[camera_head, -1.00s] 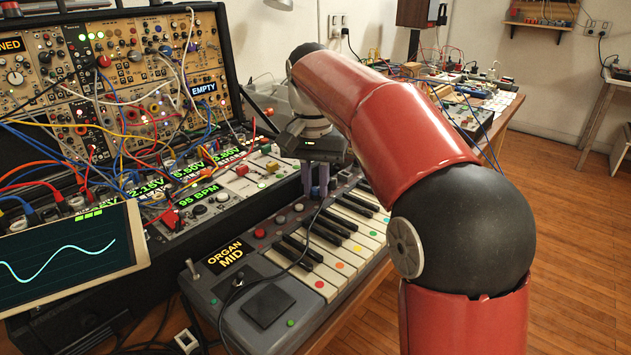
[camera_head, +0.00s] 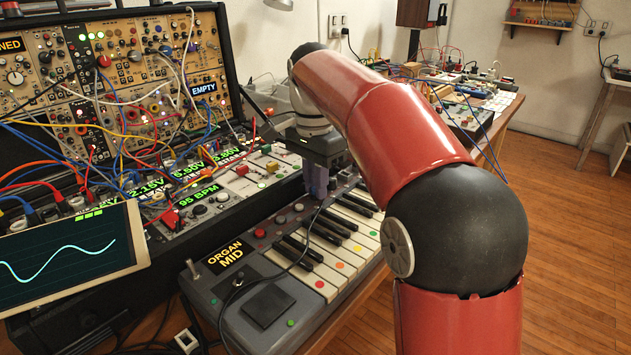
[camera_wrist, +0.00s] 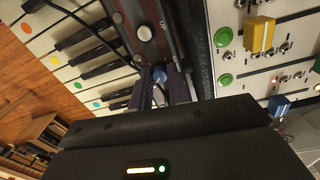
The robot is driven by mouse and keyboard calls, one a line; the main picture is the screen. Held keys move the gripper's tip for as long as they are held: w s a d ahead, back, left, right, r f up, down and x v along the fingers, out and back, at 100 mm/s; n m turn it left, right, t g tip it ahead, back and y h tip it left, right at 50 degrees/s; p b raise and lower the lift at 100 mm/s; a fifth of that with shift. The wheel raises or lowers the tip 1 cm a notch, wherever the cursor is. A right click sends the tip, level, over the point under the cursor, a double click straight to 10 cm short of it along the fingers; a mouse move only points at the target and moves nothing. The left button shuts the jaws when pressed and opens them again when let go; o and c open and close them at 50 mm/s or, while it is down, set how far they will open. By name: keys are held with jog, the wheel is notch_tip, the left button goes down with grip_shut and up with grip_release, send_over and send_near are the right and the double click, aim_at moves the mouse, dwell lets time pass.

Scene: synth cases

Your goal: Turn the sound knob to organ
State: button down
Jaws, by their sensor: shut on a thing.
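The keyboard (camera_head: 207,297) lies on the table in the head view, and its small display (camera_head: 226,256) reads "ORGAN MID" in yellow. My gripper (camera_head: 318,194) points down at the panel strip behind the keys, toward the far end. In the wrist view my gripper (camera_wrist: 160,82) has its two fingers around a small bluish knob (camera_wrist: 158,74) and is shut on it. The knob is mostly covered by the fingers, and its pointer and any label are not readable. A silver button (camera_wrist: 145,32) and the word "UP" are near it on the reddish strip.
The synth case (camera_head: 125,85) with many patch cables stands behind and left. A tablet (camera_head: 130,232) showing a wave leans at the left. A black cable (camera_head: 300,262) crosses the keys near my gripper. Wooden floor (camera_head: 560,240) is clear at the right.

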dwell(0.3)
jog(key=c, duration=1.3)
grip_release()
jog(key=shift+c, duration=0.2)
jog(key=shift+r, duration=0.15)
notch_tip(320, 180, up, 8)
jog(key=shift+w+f, duration=0.1)
jog(key=shift+f, duration=0.1)
